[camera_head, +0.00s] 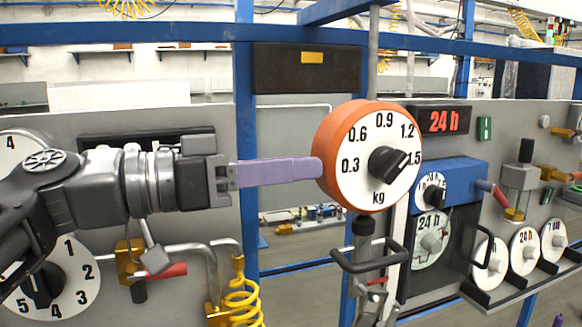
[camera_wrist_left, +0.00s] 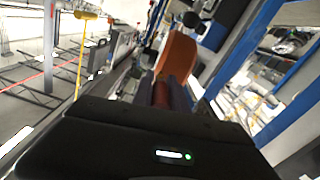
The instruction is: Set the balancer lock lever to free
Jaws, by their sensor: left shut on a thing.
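The balancer (camera_head: 348,186) is an orange drum with a white kg dial and a black knob, in the middle of the head view. Its orange side also shows in the wrist view (camera_wrist_left: 177,54). My left gripper (camera_head: 314,167) reaches in from the left, its purple fingers level and their tips at the drum's left side. In the wrist view, the fingers are closed around a dark red piece, which I take to be the lock lever (camera_wrist_left: 162,94). The fingers hide the lever in the head view, and its setting cannot be read. My right gripper is not in view.
A blue post (camera_head: 246,80) stands behind my left fingers. A black handle (camera_head: 370,258) hangs below the balancer. A blue box with dials (camera_head: 450,180) and a red-lit 24 h display (camera_head: 442,121) are at right. A yellow coiled hose (camera_head: 241,302) hangs below my left arm.

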